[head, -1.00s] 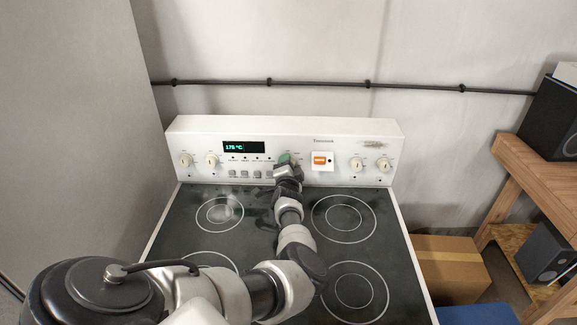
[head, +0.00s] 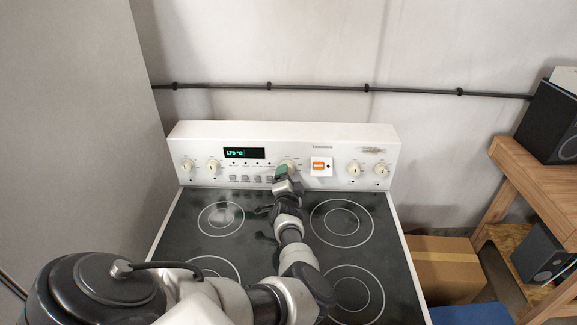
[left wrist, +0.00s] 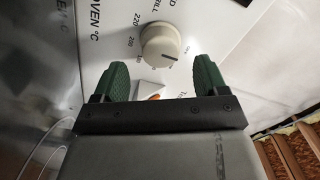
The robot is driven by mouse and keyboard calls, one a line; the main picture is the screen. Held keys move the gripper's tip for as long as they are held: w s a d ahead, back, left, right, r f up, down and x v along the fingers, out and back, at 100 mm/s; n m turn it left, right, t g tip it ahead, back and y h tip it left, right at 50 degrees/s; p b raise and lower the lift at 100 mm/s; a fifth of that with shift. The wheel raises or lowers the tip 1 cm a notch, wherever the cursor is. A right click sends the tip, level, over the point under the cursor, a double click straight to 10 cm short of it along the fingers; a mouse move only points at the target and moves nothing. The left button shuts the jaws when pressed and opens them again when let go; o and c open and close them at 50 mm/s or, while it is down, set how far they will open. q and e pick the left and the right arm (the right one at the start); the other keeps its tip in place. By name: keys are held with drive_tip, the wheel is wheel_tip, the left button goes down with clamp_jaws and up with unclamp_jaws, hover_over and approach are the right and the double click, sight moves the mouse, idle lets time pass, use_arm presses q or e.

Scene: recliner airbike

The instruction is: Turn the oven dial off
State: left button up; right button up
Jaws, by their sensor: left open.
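The oven dial (left wrist: 160,45) is a round cream knob with a dark pointer line, on the white control panel with "OVEN °C" and temperature numbers around it. In the head view the dial (head: 289,163) is partly hidden behind my left gripper (head: 281,172). In the left wrist view my left gripper (left wrist: 160,80) is open and empty. Its two green fingertips are spread wider than the knob, one toward each side of it and lower in the picture. No contact with the knob shows. My right gripper is not in view.
The white stove panel (head: 235,131) carries a green-lit display (head: 244,153), other cream knobs (head: 354,170) and an orange switch (head: 319,166). Black hob (head: 240,245) lies under my left arm. A wooden bench (head: 535,170) and a cardboard box (head: 445,262) stand at the right.

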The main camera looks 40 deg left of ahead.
use_arm(q)
drive_tip(key=p+v, duration=0.3)
drive_tip(key=v, duration=0.3)
drive_tip(key=shift+s+d, duration=0.2)
drive_tip(key=shift+s, duration=0.05)
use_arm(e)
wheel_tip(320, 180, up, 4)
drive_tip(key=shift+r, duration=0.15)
